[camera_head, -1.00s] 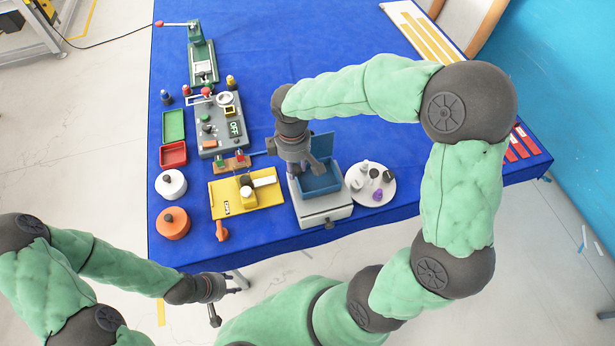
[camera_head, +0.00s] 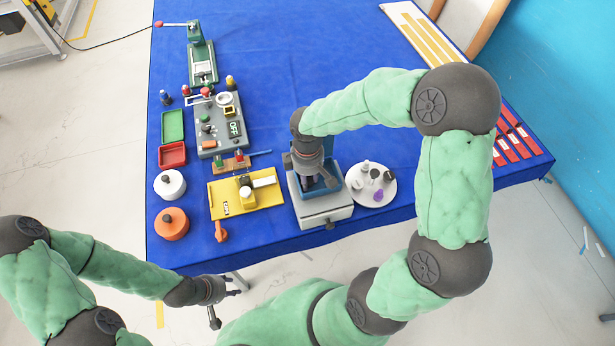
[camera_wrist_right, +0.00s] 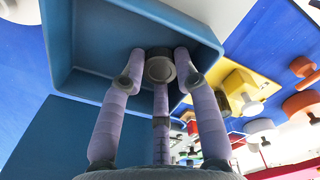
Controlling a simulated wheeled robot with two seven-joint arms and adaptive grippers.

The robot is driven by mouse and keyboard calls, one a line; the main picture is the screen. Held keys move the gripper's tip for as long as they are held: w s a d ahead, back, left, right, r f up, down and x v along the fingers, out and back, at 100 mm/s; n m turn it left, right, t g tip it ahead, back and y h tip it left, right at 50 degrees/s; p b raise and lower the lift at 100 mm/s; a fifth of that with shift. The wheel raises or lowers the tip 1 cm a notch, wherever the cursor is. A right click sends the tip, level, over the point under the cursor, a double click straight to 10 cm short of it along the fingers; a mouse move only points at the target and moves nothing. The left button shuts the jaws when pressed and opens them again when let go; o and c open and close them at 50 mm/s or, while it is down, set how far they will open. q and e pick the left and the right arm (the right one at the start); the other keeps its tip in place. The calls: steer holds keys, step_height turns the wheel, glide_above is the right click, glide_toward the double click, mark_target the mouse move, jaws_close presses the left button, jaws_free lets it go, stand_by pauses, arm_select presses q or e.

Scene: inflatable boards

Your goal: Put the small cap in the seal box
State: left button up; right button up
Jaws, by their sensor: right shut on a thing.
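The small cap (camera_wrist_right: 160,68) is a dark grey round piece between the fingertips of my right gripper (camera_wrist_right: 160,75), which is shut on it. The seal box (camera_wrist_right: 75,50) is blue and open, and its walls surround the fingertips in the right wrist view. In the head view, my right gripper (camera_head: 318,180) is over and partly inside the box (camera_head: 338,190), hiding the cap and much of the interior. Whether the cap touches the floor cannot be told. My left gripper (camera_head: 224,298) is open and empty, off the table's front edge.
The box stands on a grey base with a drawer (camera_head: 325,217). Right of it is a white plate (camera_head: 385,198) with several small pieces. Left is a yellow board (camera_head: 222,201); beyond are a grey control panel (camera_head: 208,138) and trays. Back-centre blue cloth is free.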

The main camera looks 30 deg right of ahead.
steer(key=shift+f, duration=0.2)
steer(key=o, duration=0.5)
steer(key=shift+c, duration=0.2)
steer(key=shift+r, duration=0.1)
steer(key=shift+r, duration=0.2)
step_height(320, 180, up, 12)
steer(key=p, duration=0.2)
steer(key=shift+f, duration=0.1)
